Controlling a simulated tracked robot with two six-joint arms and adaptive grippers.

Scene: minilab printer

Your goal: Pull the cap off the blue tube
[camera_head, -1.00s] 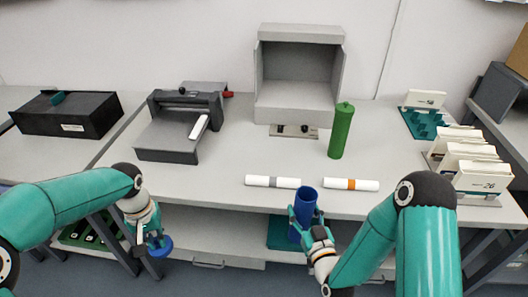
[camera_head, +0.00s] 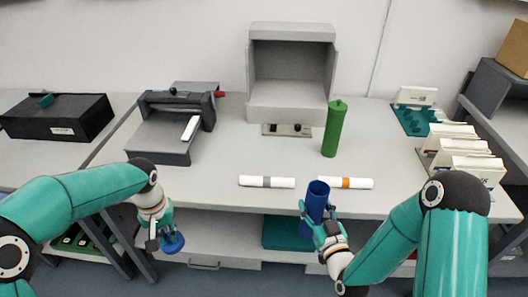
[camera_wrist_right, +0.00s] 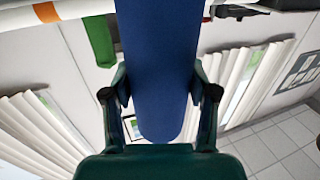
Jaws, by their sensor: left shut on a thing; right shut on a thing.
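The blue tube (camera_head: 317,200) is held in my right gripper (camera_head: 318,228), in front of the table's front edge, slightly tilted. Its upper end looks open and dark inside. In the right wrist view the blue tube (camera_wrist_right: 160,70) stands between the two fingers of my right gripper (camera_wrist_right: 160,95), which are shut on it. The blue cap (camera_head: 173,243) is a round disc, apart from the tube, held in my left gripper (camera_head: 164,232) low in front of the table to the left. The fingers partly hide the cap.
A green tube (camera_head: 333,130) stands on the table (camera_head: 230,155). Two white rolls lie near the front edge, one with a grey band (camera_head: 267,182), one with an orange band (camera_head: 345,183). A printer (camera_head: 172,125) and an open grey box (camera_head: 290,75) stand behind.

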